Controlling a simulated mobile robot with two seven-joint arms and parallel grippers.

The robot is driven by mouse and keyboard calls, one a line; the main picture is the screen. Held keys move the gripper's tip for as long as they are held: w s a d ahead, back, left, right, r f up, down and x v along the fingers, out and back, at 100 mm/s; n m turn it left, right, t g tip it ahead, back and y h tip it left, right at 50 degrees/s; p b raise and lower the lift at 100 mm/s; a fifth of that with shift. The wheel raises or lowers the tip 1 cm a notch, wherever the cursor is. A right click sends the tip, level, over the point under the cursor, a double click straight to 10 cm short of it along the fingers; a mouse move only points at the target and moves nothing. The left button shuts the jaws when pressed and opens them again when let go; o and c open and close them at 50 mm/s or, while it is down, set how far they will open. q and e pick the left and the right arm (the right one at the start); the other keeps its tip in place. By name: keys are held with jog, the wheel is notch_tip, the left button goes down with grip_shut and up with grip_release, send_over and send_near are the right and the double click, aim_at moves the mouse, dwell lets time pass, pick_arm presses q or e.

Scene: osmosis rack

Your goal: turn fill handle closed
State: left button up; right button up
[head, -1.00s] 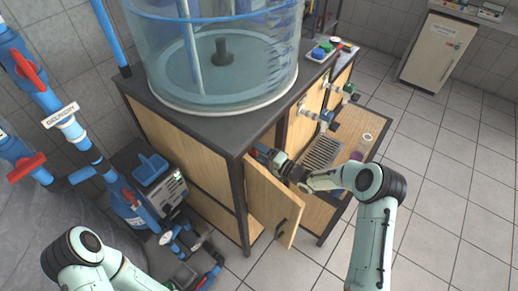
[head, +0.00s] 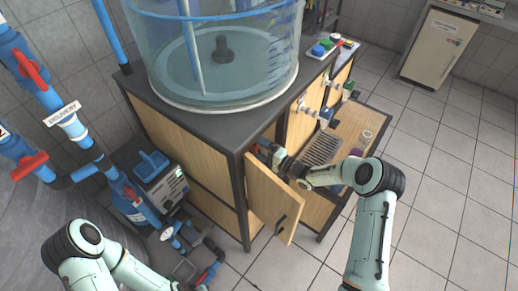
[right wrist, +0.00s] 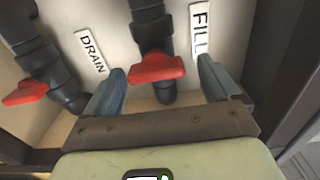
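The red fill handle (right wrist: 157,69) sits on a dark vertical pipe beside the FILL label (right wrist: 200,30) in the right wrist view. My right gripper (right wrist: 162,84) is open, with one finger on each side of the fill handle. I see a gap between the handle and each finger. In the head view my right gripper (head: 275,155) reaches into the cabinet behind the open wooden door (head: 268,195), and the handle is hidden there. My left arm shows at the lower left of the head view, but its gripper cannot be made out.
A second red handle (right wrist: 25,91) sits on the pipe by the DRAIN label (right wrist: 90,52), left of the fill handle. The cabinet's side walls stand close around my right gripper. A clear tank (head: 225,60) stands on the cabinet top.

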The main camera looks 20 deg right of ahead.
jog(key=shift+f, duration=0.1)
pick_arm(q)
jog(key=shift+s+f+b, duration=0.6)
jog(key=shift+f, duration=0.15)
jog(key=shift+s+f+b, duration=0.55)
jog(key=shift+f, duration=0.2)
pick_arm(e)
jog(key=v, duration=1.3)
jog(key=shift+s, duration=0.15)
jog(key=shift+d, duration=0.1)
